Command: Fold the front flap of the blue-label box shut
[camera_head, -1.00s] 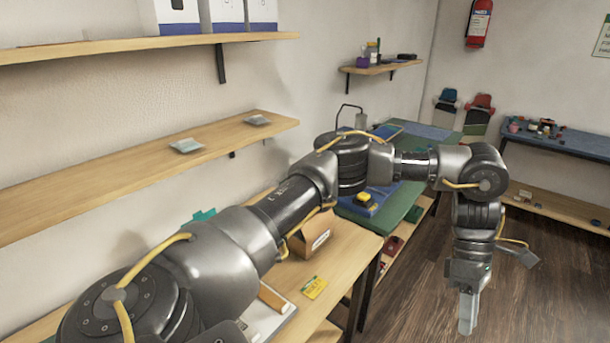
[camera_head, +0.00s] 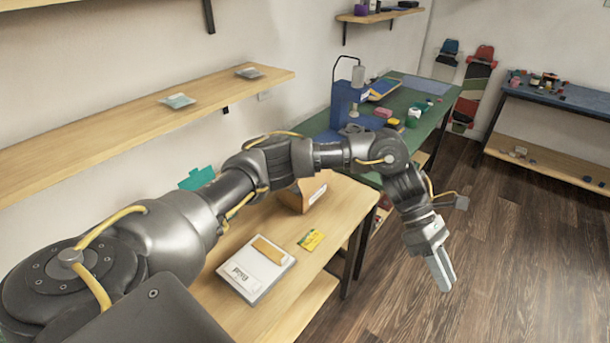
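A brown cardboard box (camera_head: 313,192) stands on the wooden table, partly hidden behind my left arm. It has a pale label strip on its front side; I cannot make out a blue label or its front flap. My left gripper (camera_head: 441,270) hangs over the floor to the right of the table, well apart from the box. Its fingers lie close together with nothing visible between them. My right gripper is not in view.
A wall shelf (camera_head: 127,118) runs along the left. The floor (camera_head: 525,240) is clear.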

